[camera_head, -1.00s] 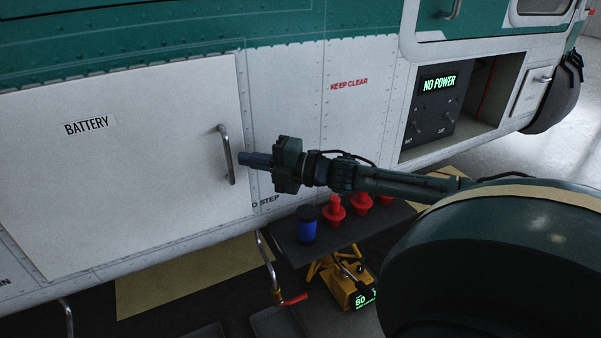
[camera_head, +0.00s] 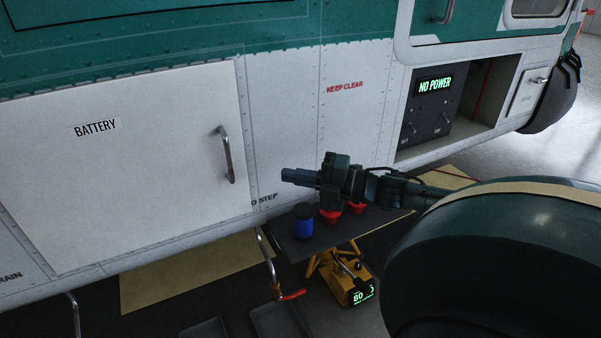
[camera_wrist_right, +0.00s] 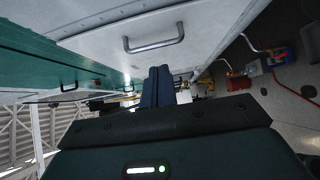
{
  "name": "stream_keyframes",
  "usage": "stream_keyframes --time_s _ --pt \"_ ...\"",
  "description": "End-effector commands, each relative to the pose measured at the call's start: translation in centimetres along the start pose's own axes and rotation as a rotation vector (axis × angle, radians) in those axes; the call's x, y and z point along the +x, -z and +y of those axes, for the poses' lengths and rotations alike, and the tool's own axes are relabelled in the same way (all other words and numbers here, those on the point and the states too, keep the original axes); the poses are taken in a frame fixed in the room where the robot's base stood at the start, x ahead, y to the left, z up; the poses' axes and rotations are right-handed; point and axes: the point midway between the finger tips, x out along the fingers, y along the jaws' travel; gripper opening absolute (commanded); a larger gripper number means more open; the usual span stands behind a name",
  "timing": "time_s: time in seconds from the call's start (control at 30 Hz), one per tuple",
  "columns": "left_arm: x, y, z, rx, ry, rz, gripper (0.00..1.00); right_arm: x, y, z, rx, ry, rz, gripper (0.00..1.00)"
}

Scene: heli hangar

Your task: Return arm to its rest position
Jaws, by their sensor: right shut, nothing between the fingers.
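My right gripper (camera_head: 284,174) is shut and empty in the head view. It is to the right of the battery door handle (camera_head: 226,154), apart from it, and in front of the white helicopter side. In the right wrist view its fingers (camera_wrist_right: 158,86) are together, with the handle (camera_wrist_right: 153,38) beyond them. My right arm comes in from the right, partly hidden by a large dark rounded shape. My left gripper is not in view.
An open panel bay (camera_head: 435,112) reading NO POWER is at the right.

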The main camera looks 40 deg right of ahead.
Motion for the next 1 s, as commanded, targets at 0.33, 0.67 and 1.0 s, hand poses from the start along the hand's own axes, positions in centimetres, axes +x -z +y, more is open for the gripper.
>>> stream_keyframes --time_s 0.33,0.67,1.0 --pt "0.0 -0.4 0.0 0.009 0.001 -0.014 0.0 -1.1 0.0 0.0 -0.002 0.001 0.0 0.0" --pt "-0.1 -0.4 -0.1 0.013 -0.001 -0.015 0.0 -1.6 0.4 -4.5 0.197 0.076 -0.203 0.0" --pt "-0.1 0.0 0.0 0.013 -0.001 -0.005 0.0 -4.4 8.3 -15.9 0.869 0.334 -0.783 0.0"
